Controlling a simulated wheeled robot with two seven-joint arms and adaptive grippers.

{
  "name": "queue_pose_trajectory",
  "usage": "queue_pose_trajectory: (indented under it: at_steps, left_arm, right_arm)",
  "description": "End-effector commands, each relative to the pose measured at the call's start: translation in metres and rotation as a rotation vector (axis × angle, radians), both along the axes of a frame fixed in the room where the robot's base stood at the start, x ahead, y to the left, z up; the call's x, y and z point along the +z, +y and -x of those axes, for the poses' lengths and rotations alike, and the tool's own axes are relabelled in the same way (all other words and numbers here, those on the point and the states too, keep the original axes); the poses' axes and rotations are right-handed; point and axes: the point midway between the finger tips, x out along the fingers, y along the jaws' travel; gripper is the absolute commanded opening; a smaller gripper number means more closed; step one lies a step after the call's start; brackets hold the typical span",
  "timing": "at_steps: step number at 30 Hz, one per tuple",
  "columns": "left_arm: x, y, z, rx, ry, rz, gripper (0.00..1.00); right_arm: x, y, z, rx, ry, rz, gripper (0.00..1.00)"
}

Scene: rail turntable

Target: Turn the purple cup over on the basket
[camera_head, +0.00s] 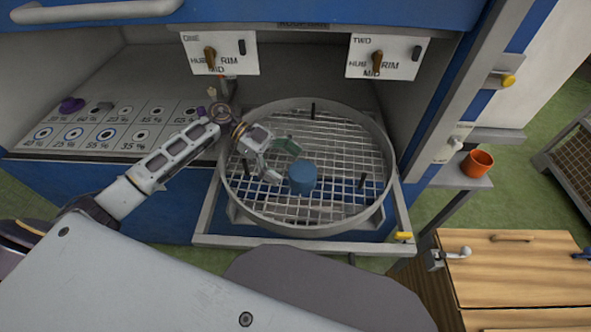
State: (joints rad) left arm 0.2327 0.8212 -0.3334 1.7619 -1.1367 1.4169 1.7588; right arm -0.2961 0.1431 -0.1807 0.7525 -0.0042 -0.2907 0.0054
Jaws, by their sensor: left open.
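The basket (231,196) is a round grey wire tray with a raised rim, on a frame in front of the blue cabinet. A blue cup (302,178) stands on its mesh near the middle, apparently mouth down. I see no plainly purple cup; a small dark purple thing (72,105) lies on the marked board at far left, its shape unclear. My left gripper (280,161) is open and empty over the basket, its fingers just left of the blue cup and pointing toward it. My right gripper is out of view.
Dark upright pegs (362,181) rise from the basket. Two dial plates (219,54) and (388,57) hang above it. An orange cup (477,163) sits on a small shelf at right. A wooden cabinet (515,265) stands at lower right. The basket's right half is mostly bare.

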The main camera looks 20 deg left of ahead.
Motion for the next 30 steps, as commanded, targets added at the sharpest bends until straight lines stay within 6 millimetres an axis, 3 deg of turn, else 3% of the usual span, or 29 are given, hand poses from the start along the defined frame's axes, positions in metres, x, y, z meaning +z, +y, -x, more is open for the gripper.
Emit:
queue_pose_trajectory:
  at_steps: [9, 30]
  left_arm:
    - [0.009, 0.023, -0.004, 0.001, 0.000, 0.000, 0.95]
    - [0.010, 0.024, -0.004, 0.000, 0.000, 0.000, 0.95]
  right_arm:
    - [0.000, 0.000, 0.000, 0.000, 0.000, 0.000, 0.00]
    - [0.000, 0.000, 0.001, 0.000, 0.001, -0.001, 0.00]
